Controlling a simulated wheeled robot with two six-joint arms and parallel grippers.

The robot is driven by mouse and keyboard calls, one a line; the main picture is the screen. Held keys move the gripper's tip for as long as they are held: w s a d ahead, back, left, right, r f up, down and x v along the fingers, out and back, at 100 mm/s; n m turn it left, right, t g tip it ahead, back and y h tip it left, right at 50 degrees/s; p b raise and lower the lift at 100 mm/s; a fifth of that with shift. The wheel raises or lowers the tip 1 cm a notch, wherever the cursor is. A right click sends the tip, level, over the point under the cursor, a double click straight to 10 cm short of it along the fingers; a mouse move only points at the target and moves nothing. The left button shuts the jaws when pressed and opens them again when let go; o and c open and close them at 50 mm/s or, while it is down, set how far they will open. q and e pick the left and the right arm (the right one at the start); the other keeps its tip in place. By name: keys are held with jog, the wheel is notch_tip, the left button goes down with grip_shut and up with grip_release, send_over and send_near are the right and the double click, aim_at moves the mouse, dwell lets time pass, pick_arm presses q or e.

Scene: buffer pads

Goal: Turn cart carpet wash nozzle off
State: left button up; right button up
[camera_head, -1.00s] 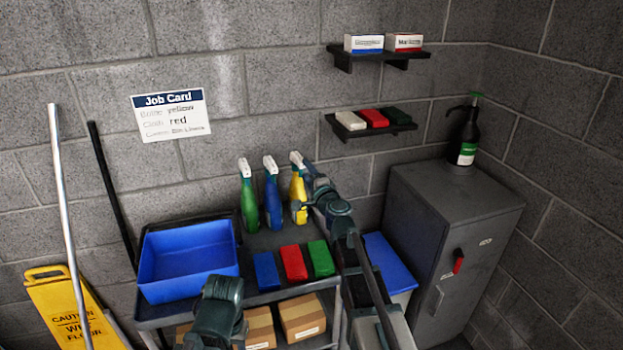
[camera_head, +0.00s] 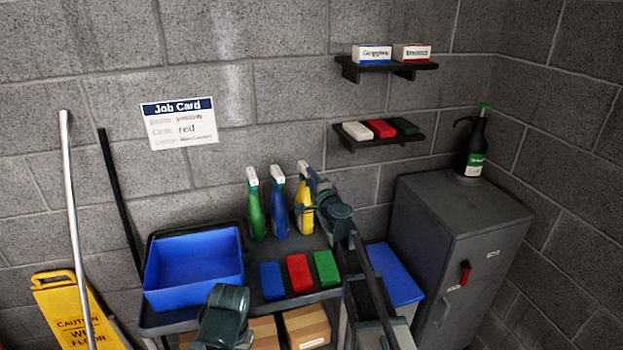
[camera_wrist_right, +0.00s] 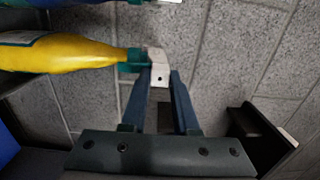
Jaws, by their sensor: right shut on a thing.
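The yellow spray bottle (camera_head: 303,220) stands upright at the back of the cart, right of a green and a blue bottle. It also shows in the right wrist view (camera_wrist_right: 70,52), lying sideways in that picture, with a green collar and a white nozzle (camera_wrist_right: 157,57). My right gripper (camera_wrist_right: 161,78) is shut on the tip of this nozzle, one finger on each side. In the head view my right gripper (camera_head: 312,178) is at the top of the yellow bottle and partly covers it. My left arm shows at the bottom, but its gripper fingers do not.
The green bottle (camera_head: 256,213) and blue bottle (camera_head: 278,212) stand close beside the yellow one. A blue bin (camera_head: 193,298) and several coloured cloths are on the cart. A grey cabinet (camera_head: 480,250) stands to the right. A job card (camera_head: 179,124) hangs on the wall.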

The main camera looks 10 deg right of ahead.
jog(key=n, duration=1.8)
jog(key=shift+n, duration=0.3)
jog(key=o, duration=0.7)
jog(key=s, duration=0.7)
jog(key=shift+d, duration=0.35)
